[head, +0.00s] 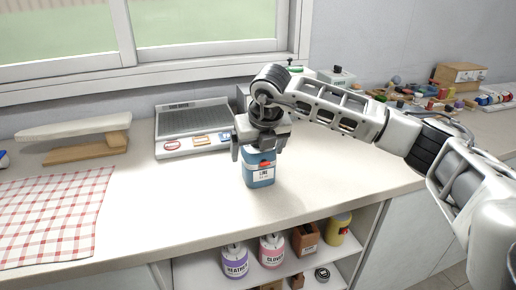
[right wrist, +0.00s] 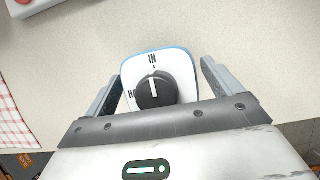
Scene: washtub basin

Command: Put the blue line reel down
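The blue line reel (head: 260,176), a blue box with a white label and a red mark on its front, stands upright on the counter. In the right wrist view its pale top (right wrist: 182,66) shows a black knob and lettering. My right gripper (head: 259,148) is above it, its two fingers on either side of the reel's upper part. In the right wrist view the fingers (right wrist: 160,85) look spread wider than the reel, with narrow gaps at its sides. The gripper hides part of the reel's top in the head view. My left gripper is not in view.
A grey ribbed tray (head: 194,119) stands behind, left of the reel. A checked cloth (head: 50,215) and a padded board (head: 75,128) lie at left. Jugs (head: 235,262) stand on the shelf below the counter edge. Clutter and a wooden box (head: 458,75) fill the far right. Counter around the reel is clear.

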